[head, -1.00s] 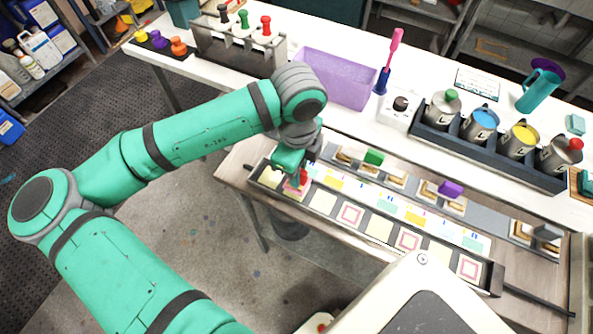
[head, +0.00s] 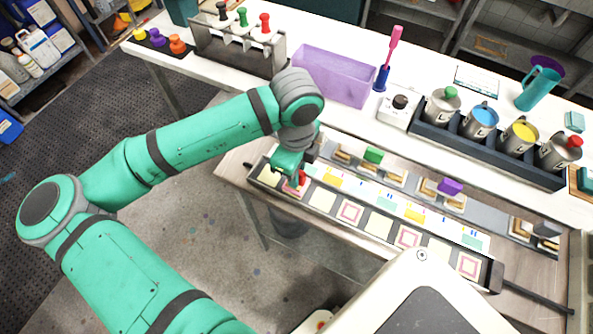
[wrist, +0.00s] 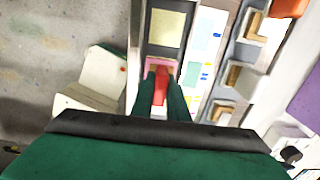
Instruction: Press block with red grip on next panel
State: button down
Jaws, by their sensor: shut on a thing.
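My gripper (head: 299,181) is shut on the red grip (head: 302,177) of a block, low over the left end of the panel strip (head: 378,227). In the wrist view, the red grip (wrist: 162,80) sits between my two green fingers. A pink-edged panel (wrist: 150,66) shows around the grip. The block's underside is hidden, so I cannot tell if it touches the panel. A pale yellow panel (head: 270,179) lies just left of my gripper.
A rack behind the strip holds blocks with a green grip (head: 374,155) and a purple grip (head: 450,187). A purple bin (head: 335,78) and a dark tray (head: 480,150) of paint pots stand on the white table behind. A pale machine (head: 420,290) is at the front.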

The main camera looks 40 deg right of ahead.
jog(key=shift+f, duration=0.2)
jog(key=shift+f, duration=0.35)
dwell(0.9)
jog(key=shift+r, duration=3.55)
jog(key=shift+r, duration=0.1)
